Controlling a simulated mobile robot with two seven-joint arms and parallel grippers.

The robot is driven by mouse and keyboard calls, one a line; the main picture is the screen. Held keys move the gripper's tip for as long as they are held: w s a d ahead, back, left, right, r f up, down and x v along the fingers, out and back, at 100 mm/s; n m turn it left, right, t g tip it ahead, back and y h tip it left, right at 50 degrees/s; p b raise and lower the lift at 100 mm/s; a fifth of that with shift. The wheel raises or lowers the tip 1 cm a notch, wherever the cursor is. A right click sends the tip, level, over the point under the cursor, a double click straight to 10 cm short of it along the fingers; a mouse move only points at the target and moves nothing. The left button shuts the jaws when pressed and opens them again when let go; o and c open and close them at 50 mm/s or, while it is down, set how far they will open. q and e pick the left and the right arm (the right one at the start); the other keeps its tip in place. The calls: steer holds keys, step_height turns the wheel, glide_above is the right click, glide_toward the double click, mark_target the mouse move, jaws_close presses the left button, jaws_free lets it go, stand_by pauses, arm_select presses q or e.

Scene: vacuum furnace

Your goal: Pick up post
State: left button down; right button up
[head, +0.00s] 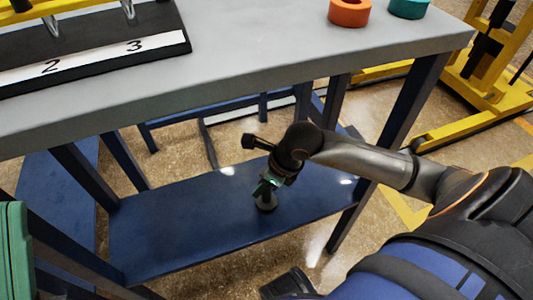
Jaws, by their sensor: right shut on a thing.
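The post (266,202) is a small grey piece on the blue lower shelf (170,235) of the table, and its round lower end shows near the shelf's middle. My right gripper (268,187) comes down over it from the right and is shut on its upper part. The fingers hide the top of the post. The post looks roughly upright; I cannot tell whether its base touches the shelf. My left gripper is not in view.
The grey tabletop (250,58) overhangs the shelf, with dark blue legs (413,103) around it. On top are a numbered black rack (95,62), an orange ring (349,12) and a teal ring (408,8). A yellow frame (490,85) stands right. The shelf around the post is clear.

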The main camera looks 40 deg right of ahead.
jaws_close()
stand_by(0.8)
